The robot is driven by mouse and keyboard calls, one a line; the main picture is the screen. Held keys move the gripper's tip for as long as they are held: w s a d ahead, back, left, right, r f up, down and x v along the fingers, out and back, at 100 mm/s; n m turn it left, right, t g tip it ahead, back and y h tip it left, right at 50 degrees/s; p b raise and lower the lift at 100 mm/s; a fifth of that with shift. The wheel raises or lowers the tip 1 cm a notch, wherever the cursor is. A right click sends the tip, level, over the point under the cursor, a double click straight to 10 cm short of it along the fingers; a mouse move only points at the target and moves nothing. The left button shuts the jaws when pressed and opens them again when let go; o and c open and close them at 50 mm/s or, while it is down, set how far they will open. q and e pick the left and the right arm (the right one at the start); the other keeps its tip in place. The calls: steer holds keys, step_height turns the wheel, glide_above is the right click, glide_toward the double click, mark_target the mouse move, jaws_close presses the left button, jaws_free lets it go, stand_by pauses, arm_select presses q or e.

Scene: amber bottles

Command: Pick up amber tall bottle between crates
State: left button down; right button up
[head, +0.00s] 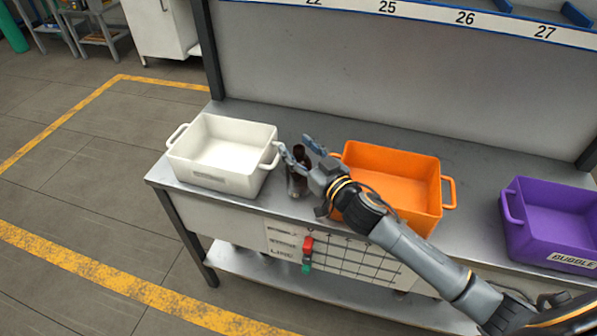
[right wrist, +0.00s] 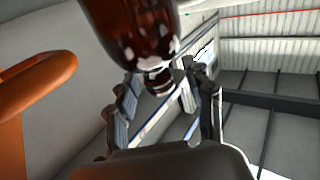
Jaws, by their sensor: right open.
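The amber tall bottle (head: 301,157) stands on the grey bench between the white crate (head: 212,184) and the orange crate (head: 392,222), partly hidden by my right gripper. My right gripper (head: 303,150) is open around the bottle's upper part, one finger on each side. In the right wrist view the dark brown bottle (right wrist: 138,28) looms close, with its narrow neck (right wrist: 155,80) towards the gap between the open fingers (right wrist: 163,95). I cannot tell whether a finger touches it. My left gripper is not in view.
A purple crate (head: 553,215) stands at the right of the bench (head: 470,176). The white crate's handle is close to my right gripper's left finger. My right arm passes over the orange crate's front left corner. A grey back panel (head: 400,85) rises behind the bench.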

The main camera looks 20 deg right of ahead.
jaws_close()
steer(key=shift+r, duration=0.15)
stand_by(0.4)
